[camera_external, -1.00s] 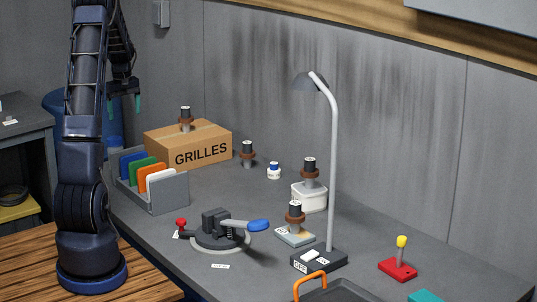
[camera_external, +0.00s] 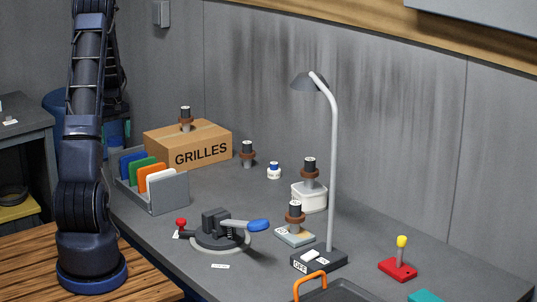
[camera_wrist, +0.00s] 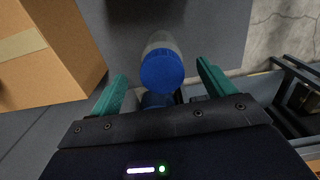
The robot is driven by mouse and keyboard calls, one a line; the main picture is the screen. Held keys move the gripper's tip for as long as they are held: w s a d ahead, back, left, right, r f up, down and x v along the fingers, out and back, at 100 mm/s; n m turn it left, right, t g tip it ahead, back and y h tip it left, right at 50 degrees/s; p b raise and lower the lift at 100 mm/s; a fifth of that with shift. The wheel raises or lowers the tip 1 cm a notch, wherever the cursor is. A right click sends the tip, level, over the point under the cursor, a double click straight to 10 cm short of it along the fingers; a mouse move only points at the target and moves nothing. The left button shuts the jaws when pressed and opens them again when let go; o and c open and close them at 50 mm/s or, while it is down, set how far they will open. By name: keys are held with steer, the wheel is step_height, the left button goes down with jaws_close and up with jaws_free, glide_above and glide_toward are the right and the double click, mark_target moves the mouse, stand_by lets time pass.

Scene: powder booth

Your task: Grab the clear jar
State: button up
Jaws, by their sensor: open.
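A clear jar (camera_wrist: 160,42) with a blue lid (camera_wrist: 161,71) shows in the wrist view, centred between my fingers. Its body is see-through and pale. My gripper (camera_wrist: 162,68) is open, with one teal finger on each side of the jar and visible space on both sides. I cannot tell how far down the fingers reach along it. In the external view I cannot make out this jar. There my gripper (camera_external: 128,127) is mostly hidden behind my arm, left of the cardboard box, with only a bit of teal showing.
The cardboard box marked GRILLES (camera_external: 188,145) is close on the left in the wrist view (camera_wrist: 45,50). A slotted holder with coloured plates (camera_external: 168,195) stands in front of it. A small white pot with a blue cap (camera_external: 274,172) and a lamp (camera_external: 332,170) stand further right.

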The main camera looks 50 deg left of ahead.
mark_target(116, 154)
steer(key=f, duration=0.4)
steer(key=shift+s+a+f, duration=0.1)
steer(key=shift+a+f, duration=0.05)
steer(key=shift+a, duration=0.05)
steer(key=c, duration=1.6)
